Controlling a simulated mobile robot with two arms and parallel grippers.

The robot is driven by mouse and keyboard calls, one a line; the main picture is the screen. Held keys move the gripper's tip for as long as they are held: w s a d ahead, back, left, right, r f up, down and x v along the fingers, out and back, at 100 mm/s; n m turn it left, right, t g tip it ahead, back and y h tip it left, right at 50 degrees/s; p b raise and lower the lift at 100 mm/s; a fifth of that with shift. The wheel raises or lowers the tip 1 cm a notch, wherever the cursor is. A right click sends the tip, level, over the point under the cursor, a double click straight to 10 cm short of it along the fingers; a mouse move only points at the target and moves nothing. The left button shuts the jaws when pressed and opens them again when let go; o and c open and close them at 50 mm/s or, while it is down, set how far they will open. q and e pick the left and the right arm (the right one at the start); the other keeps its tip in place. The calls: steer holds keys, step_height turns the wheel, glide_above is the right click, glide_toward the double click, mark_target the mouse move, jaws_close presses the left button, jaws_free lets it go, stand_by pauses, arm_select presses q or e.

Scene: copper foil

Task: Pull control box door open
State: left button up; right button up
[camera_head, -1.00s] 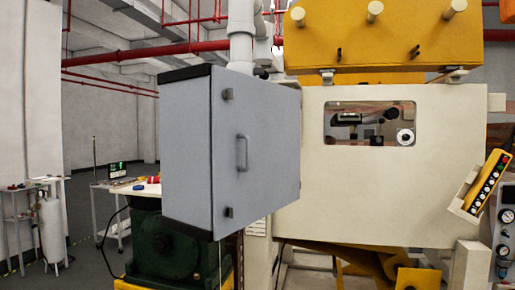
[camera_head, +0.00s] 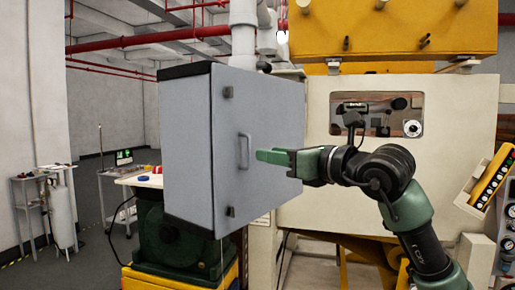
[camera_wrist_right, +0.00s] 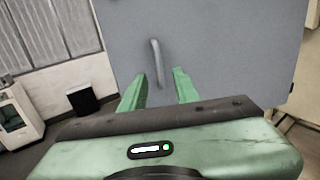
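The grey control box (camera_head: 188,150) stands left of centre in the head view. Its door (camera_head: 268,125) is closed, with hinges and a vertical grey bar handle (camera_head: 244,151). My right gripper (camera_head: 262,156) reaches in from the right, its green fingertips just right of the handle in the picture. In the right wrist view, the gripper (camera_wrist_right: 158,85) is open. The handle (camera_wrist_right: 156,62) shows ahead of the gap between its fingers, and nothing is held. The door fills the upper middle of that view. My left gripper is in neither view.
A cream machine (camera_head: 460,110) with a window stands right of the box. A yellow button panel (camera_head: 492,175) juts out at the right edge. A green motor (camera_head: 165,240) sits below the box. A trolley and a gas cylinder (camera_head: 60,215) stand at the left.

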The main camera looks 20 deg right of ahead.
steer(key=p+x, duration=0.2)
steer(key=x, duration=0.3)
steer(key=shift+w+a, duration=0.2)
steer(key=shift+w, duration=0.1)
steer(key=shift+f, duration=0.1)
jaws_close()
stand_by(1.0)
